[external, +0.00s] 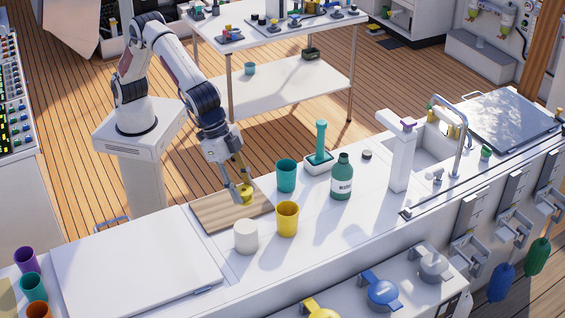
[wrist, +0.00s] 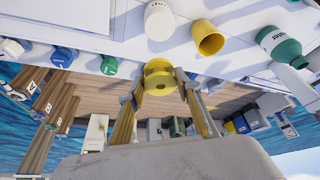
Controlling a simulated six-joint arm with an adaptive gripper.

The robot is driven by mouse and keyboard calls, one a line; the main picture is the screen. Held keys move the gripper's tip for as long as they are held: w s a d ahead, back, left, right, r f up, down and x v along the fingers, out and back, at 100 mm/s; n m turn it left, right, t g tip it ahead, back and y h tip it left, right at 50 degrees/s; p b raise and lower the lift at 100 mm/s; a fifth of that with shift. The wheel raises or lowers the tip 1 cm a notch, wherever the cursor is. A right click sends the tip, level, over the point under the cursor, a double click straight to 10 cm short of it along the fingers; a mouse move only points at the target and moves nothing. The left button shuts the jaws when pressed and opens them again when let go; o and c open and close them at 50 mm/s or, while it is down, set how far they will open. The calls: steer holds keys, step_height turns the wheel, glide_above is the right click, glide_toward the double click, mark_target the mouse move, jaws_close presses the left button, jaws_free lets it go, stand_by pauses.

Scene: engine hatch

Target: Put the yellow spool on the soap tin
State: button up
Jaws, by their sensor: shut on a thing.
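The yellow spool (external: 246,194) is held between the fingertips of my gripper (external: 240,186), above the wooden board on the counter. In the wrist view the spool (wrist: 159,68) sits between the two yellowish fingers of my gripper (wrist: 161,86), which are shut on it. I cannot tell for certain which thing is the soap tin. A small round dark-topped tin (external: 367,155) stands on the counter right of the green bottle, apart from my gripper.
Near the spool stand a white cup (external: 246,236), a yellow cup (external: 287,218) and a teal cup (external: 286,175). The wooden board (external: 215,212) has bare room.

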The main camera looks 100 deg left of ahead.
steer(key=shift+s+a+f+n, duration=0.4)
steer(key=shift+s+a+f, duration=0.05)
steer(key=shift+a+f, duration=0.2)
steer(key=shift+f, duration=0.15)
steer(key=shift+a+n+y, duration=0.1)
steer(key=shift+n+y, duration=0.2)
glide_above(248, 227)
steer(key=s, duration=0.2)
steer(key=shift+w+a+f, duration=0.1)
steer(key=shift+f, duration=1.2)
steer(key=shift+w+a+f, duration=0.1)
steer(key=shift+f, duration=1.15)
steer(key=shift+f, duration=2.5)
steer(key=shift+f, duration=0.1)
